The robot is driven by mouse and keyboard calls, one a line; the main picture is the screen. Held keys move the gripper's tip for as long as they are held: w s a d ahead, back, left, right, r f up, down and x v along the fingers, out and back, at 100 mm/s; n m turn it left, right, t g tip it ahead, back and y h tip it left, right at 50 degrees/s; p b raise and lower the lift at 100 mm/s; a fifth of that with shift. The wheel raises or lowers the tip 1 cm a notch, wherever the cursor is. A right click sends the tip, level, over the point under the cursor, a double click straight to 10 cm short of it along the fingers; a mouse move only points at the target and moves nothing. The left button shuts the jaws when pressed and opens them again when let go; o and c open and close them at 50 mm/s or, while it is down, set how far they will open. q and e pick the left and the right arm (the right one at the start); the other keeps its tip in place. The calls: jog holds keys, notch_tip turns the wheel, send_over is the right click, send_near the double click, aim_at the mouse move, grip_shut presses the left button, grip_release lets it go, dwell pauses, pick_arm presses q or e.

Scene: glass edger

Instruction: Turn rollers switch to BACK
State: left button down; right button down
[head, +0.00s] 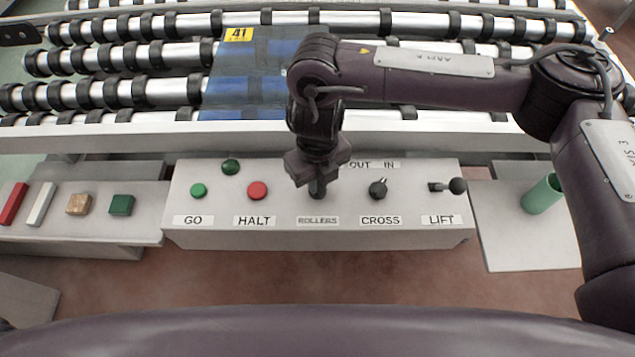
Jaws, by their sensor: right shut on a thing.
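The control box (300,236) stands in front of the roller bed, with labels GO, HALT, ROLLERS, CROSS and LIFT along its front edge. My right gripper (317,190) reaches down onto the box right behind the ROLLERS label (318,221). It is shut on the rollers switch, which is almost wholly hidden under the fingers. The switch's pointing direction and its position words are covered by the gripper and wrist. My left gripper is not in the picture.
Left of the gripper are a red HALT button (257,190) and a green GO button (198,190). Right of it are the CROSS knob (378,188) and LIFT lever (448,186). A blue glass sheet (250,75) tagged 41 lies on the rollers. A green cup (543,194) stands right.

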jog(key=shift+r+n, duration=0.1)
jog(key=shift+n, duration=0.4)
jog(key=c, duration=1.5)
grip_release()
jog(key=shift+r+b, duration=0.45)
jog(key=shift+r, duration=3.4)
